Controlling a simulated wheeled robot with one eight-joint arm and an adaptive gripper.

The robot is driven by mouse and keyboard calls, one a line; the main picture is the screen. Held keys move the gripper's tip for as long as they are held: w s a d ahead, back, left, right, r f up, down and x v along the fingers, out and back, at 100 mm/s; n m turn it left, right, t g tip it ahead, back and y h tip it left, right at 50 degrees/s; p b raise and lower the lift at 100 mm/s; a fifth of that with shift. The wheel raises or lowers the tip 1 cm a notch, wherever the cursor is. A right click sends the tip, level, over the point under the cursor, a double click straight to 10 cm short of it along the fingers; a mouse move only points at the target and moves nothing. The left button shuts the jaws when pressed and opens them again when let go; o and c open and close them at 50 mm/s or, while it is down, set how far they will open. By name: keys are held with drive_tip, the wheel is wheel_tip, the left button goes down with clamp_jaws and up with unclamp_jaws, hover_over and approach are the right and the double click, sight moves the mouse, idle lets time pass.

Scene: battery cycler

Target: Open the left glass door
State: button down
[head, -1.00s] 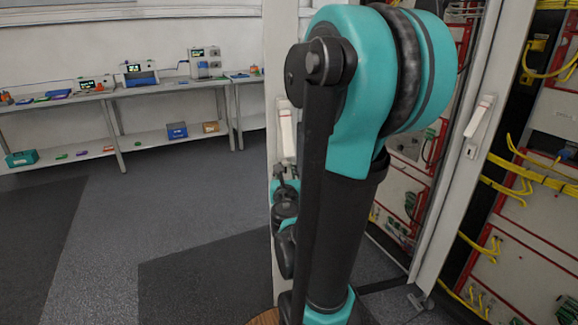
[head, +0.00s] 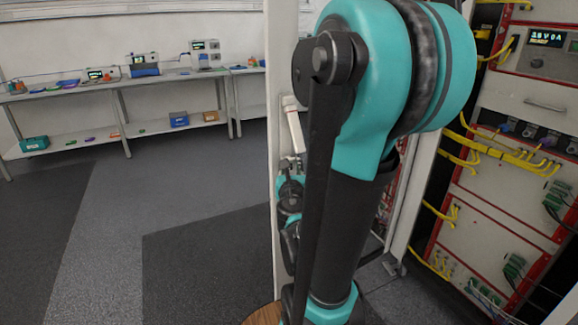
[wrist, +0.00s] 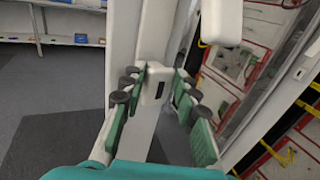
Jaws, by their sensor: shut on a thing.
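The left glass door shows in the head view as a narrow white upright frame (head: 273,90), seen nearly edge-on. Its white handle (head: 294,128) stands out on the frame. My gripper (head: 290,172) is at the lower part of the handle, partly behind my arm. In the wrist view, my gripper (wrist: 157,88) has its green-padded fingers on either side of the white handle's lower part (wrist: 155,78), shut on it. A larger white piece (wrist: 222,22) stands above and to the right. My arm hides most of the door's glass.
An open rack with red-edged panels and yellow cables (head: 500,180) is at the right. A white post (head: 410,190) stands between it and my arm. Dark grey floor (head: 200,250) is clear at the left. A bench (head: 160,80) with instruments stands along the back wall.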

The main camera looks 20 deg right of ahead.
drive_tip(key=shift+s+d+h, duration=0.15)
drive_tip(key=shift+d+h, duration=0.15)
drive_tip(key=shift+d, duration=0.15)
drive_tip(key=c, duration=1.6)
unclamp_jaws()
drive_tip(key=o, duration=0.4)
drive_tip(key=shift+d, duration=0.15)
drive_tip(key=shift+o, duration=0.2)
drive_tip(key=shift+a, duration=0.2)
